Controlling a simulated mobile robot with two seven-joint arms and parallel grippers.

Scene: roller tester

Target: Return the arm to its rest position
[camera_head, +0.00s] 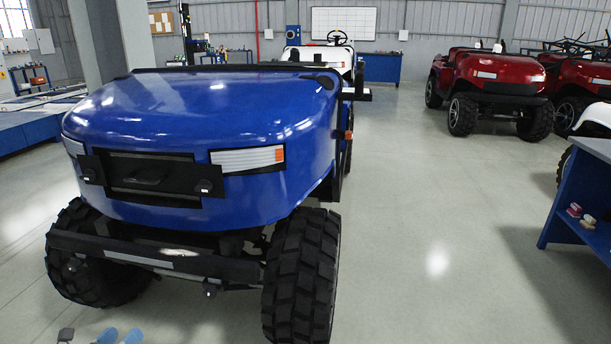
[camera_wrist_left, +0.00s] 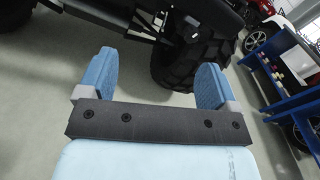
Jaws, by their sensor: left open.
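My left gripper (camera_head: 120,336) shows only as light blue fingertips at the bottom left edge of the head view, in front of the blue vehicle. In the left wrist view the left gripper (camera_wrist_left: 156,62) has its two blue fingers wide apart, with nothing held between them. Floor and the vehicle's underside and tyre show beyond the fingers. Most of the left arm is out of the head view. My right gripper is in neither view.
A blue vehicle (camera_head: 205,115) with large black tyres (camera_head: 302,275) stands close ahead. A blue shelf unit (camera_head: 575,195) is at the right. Red vehicles (camera_head: 490,72) stand farther back right. The floor (camera_head: 430,200) between is clear.

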